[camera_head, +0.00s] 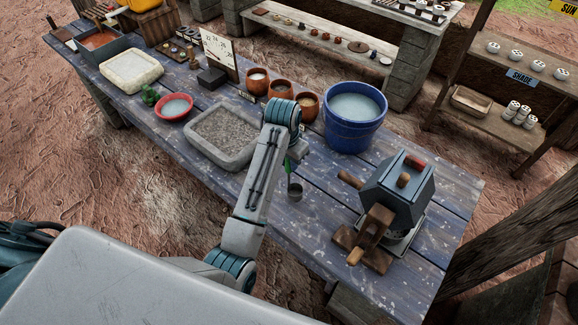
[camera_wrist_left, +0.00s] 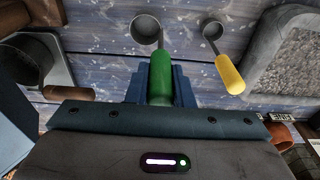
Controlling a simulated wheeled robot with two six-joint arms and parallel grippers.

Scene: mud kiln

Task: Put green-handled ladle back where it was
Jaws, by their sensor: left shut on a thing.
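The green-handled ladle has its green handle (camera_wrist_left: 160,76) between the fingers of my left gripper (camera_wrist_left: 158,88) in the left wrist view, with its grey cup (camera_wrist_left: 146,29) beyond the fingertips. In the head view the ladle's cup (camera_head: 294,189) shows below my left gripper (camera_head: 292,160), over the blue plank table (camera_head: 325,207). My gripper is shut on the green handle. I cannot tell whether the cup touches the table. A second, yellow-handled ladle (camera_wrist_left: 229,74) lies to the right in the wrist view. My right gripper is not in view.
A dark hand-cranked machine (camera_head: 398,190) with wooden handles stands to the right. A blue bucket (camera_head: 352,133) is behind it. A stone tray (camera_head: 225,158) of grit is left of my arm, with clay pots (camera_head: 281,88) behind. Bare planks lie between tray and machine.

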